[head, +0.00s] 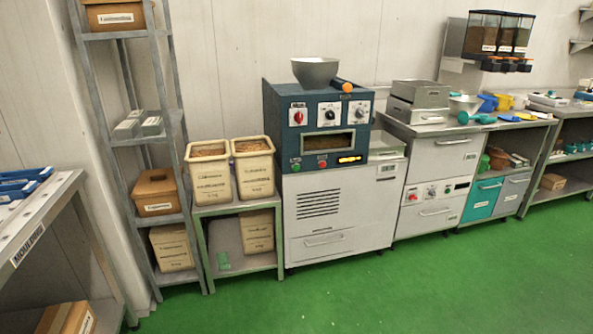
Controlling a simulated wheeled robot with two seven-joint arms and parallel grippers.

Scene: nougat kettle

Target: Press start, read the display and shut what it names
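A dark blue machine (275,120) stands on a white cabinet (330,215) by the wall in the head view. Its front has a red knob (299,116), a black knob (330,115) and a third knob (358,110). Below are a window (327,141), a green button (296,167), a red button (323,164) and a display (350,159) lit orange. The display's text is too small to read. A grey hopper (315,72) sits on top, beside an orange-ended handle (346,87). Neither gripper is in view.
Two cream bins (211,180) stand open on a low green-legged table. A grey cabinet (435,160) and a teal drawer (482,199) are to the right. A shelf rack (148,140) and a bench (50,210) are at left. The green floor (400,290) in front is clear.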

